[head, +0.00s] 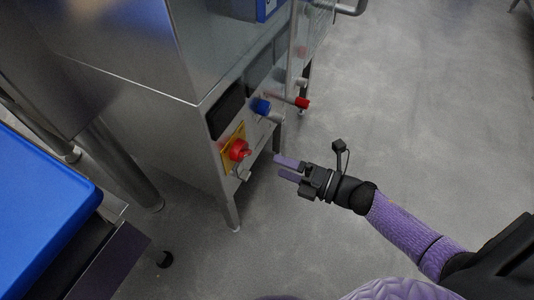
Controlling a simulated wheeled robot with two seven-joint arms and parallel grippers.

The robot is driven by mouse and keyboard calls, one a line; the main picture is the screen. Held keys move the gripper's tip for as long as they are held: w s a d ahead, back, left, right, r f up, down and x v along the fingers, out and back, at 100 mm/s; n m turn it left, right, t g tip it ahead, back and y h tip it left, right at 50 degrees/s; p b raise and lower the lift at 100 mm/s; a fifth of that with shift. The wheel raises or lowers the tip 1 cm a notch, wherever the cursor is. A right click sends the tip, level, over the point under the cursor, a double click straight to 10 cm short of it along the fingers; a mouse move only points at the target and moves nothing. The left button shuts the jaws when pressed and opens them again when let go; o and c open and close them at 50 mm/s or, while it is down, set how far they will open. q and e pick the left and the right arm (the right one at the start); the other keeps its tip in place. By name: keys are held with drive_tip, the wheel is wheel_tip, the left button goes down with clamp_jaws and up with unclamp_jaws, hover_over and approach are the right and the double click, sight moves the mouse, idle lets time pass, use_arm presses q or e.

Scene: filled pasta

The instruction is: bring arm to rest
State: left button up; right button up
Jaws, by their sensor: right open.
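My right gripper (283,168) is in the middle of the head view, at the end of my purple and black arm (410,225) coming in from the lower right. Its two purple fingers are apart with nothing between them. They point left toward the control panel of a steel machine (165,130). The fingertips are just right of a red knob (238,149) on a yellow plate; I cannot tell the exact gap. My left gripper is not in view.
The panel also has a blue knob (261,106) and a red-tipped handle (301,102). A blue surface (40,200) on a dark frame stands at the left. Grey floor (430,100) is clear on the right. A metal leg (231,212) stands under the machine's corner.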

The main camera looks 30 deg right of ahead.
drive_tip(key=shift+s+d, duration=0.15)
drive_tip(key=s+d+f+m+g+h+p, duration=0.3)
drive_tip(key=s+f+m+h+p, duration=0.15)
drive_tip(key=s+m+p, duration=0.35)
drive_tip(key=s+d+f+m+g+h+p, duration=0.2)
drive_tip(key=s+d+f+m+h+p, duration=0.15)
drive_tip(key=s+m+h+p, duration=0.35)
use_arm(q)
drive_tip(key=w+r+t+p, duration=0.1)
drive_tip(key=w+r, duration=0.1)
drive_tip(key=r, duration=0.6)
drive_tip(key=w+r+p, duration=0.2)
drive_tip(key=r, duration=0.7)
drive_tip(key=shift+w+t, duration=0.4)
use_arm(e)
drive_tip(key=s+a+f+m+g, duration=0.1)
drive_tip(key=s+m+g, duration=0.3)
drive_tip(key=s, duration=0.8)
drive_tip(key=s+a+m+g, duration=0.3)
drive_tip(key=s+m+g, duration=0.2)
drive_tip(key=s, duration=0.8)
drive_tip(key=shift+f+m, duration=0.4)
drive_tip(key=shift+m, duration=0.3)
